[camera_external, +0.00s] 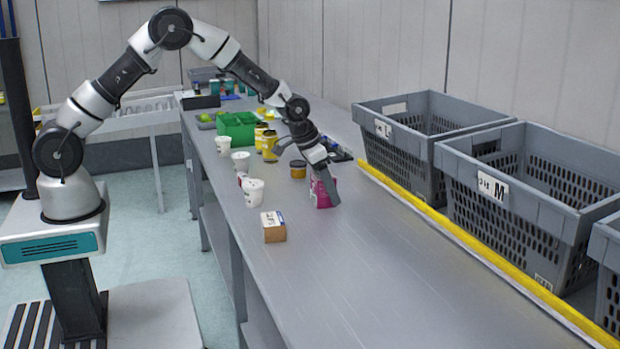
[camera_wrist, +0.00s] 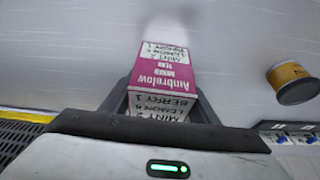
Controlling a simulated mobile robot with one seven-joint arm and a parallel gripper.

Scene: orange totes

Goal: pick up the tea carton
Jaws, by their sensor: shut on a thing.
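The tea carton is a pink and white box with printed lettering. In the wrist view the tea carton (camera_wrist: 163,72) sits between the two fingers of my gripper (camera_wrist: 163,100). In the external view the carton (camera_external: 320,194) is partly hidden behind my gripper (camera_external: 328,190). My gripper comes down at a slant from the upper left and is shut on the carton. The carton is at or just above the grey worktop; I cannot tell whether it touches.
A small brown box (camera_external: 274,233) and white cups (camera_external: 253,193) stand to the left. A green bin (camera_external: 237,128) is farther back. Grey crates (camera_external: 515,205) stand beyond the yellow edge (camera_external: 430,214). The near worktop (camera_external: 400,280) is clear.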

